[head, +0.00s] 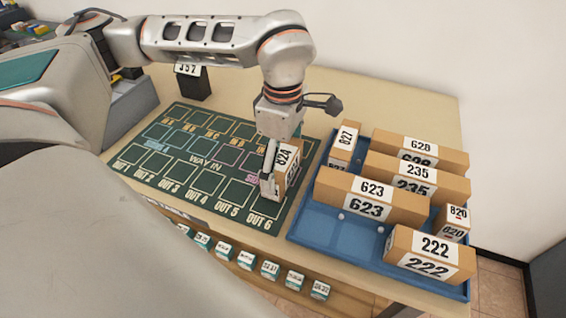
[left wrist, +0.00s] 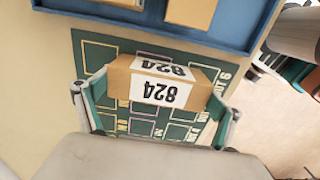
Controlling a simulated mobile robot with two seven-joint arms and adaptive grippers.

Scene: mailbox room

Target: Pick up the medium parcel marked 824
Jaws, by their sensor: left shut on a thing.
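The parcel marked 824 (head: 287,165) is a brown cardboard box with white number labels. It is over the right end of the green mat, near the OUT 6 square. My left gripper (head: 282,170) comes down on it from above and is shut on it. In the left wrist view the parcel 824 (left wrist: 163,84) sits between the two fingers of my left gripper (left wrist: 160,100), one at each end. I cannot tell whether its underside touches the mat. My right gripper is not in view.
A blue tray (head: 333,245) right of the mat holds several parcels, among them 623 (head: 370,198), 222 (head: 430,255) and 827 (head: 344,146). The green mat (head: 190,150) has marked squares, clear on its left. A black stand marked 357 (head: 193,83) is behind it. Small boxes (head: 270,269) line the front shelf.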

